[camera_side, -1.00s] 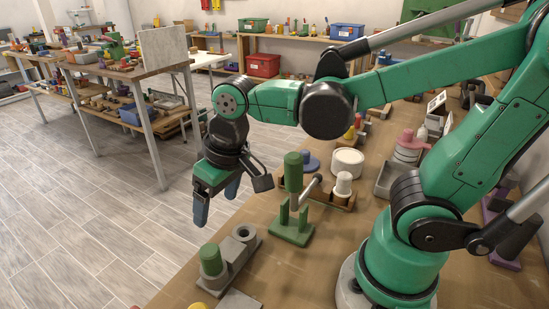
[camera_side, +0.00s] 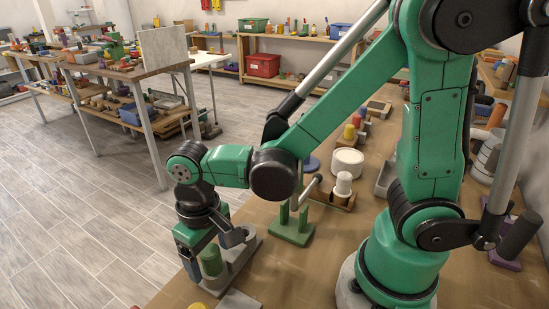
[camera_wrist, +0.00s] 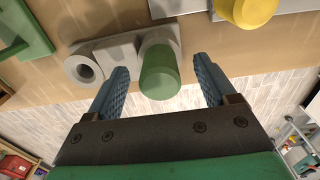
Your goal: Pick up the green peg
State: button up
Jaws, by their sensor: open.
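The green peg (camera_side: 211,261) stands upright in one end of a grey block (camera_side: 240,262) near the table's edge. In the wrist view the peg (camera_wrist: 159,73) shows between the two blue fingers of my gripper (camera_wrist: 164,85), closer to the left finger. My gripper (camera_side: 203,262) is open and points down around the peg in the side view, with its far finger partly hidden. I cannot tell whether a finger touches the peg. The block's other end has an empty round socket (camera_wrist: 84,69) in the wrist view.
A green stand with a mallet-like bar (camera_side: 293,226) is to the right of the block. A white cylinder (camera_side: 347,162) and a white peg (camera_side: 343,184) stand farther back. A yellow peg (camera_wrist: 247,10) is near the block in the wrist view.

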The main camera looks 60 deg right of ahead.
grip_shut()
dwell(0.4)
